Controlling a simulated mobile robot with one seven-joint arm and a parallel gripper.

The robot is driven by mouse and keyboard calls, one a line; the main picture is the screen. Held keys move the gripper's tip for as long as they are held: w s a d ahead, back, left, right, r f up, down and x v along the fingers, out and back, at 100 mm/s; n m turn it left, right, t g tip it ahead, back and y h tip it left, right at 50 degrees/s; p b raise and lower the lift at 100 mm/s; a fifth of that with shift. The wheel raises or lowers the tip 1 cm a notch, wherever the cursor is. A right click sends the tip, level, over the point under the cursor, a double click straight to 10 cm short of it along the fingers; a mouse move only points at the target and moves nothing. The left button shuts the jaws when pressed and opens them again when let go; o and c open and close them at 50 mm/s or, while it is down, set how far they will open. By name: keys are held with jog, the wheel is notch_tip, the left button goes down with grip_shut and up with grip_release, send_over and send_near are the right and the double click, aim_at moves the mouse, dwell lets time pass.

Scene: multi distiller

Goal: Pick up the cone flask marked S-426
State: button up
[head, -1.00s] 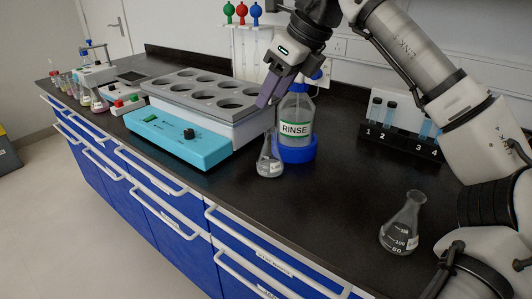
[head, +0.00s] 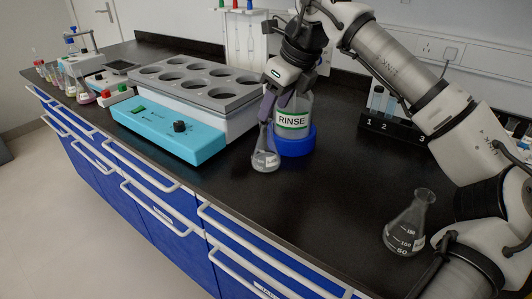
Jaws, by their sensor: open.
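A small cone flask (head: 265,158) with a white label stands on the black bench, in front of the RINSE bottle; the label's text is too small to read. My gripper (head: 268,112) points down at the flask's neck, with its fingers apart around or just beside it; I cannot tell which. The fingers hide part of the neck and rim. A second cone flask (head: 408,226) with volume marks stands at the right front of the bench; I see no S-426 marking on it.
The RINSE bottle (head: 293,122) in its blue holder (head: 294,145) stands close behind the flask. A blue water bath (head: 165,132) with a grey holed top is to the left. A numbered tube rack (head: 395,127) is at the back right. The bench (head: 320,200) is clear between the two flasks.

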aim_at(268, 136)
jog(key=x, duration=0.5)
jog(key=shift+r, duration=0.1)
grip_shut()
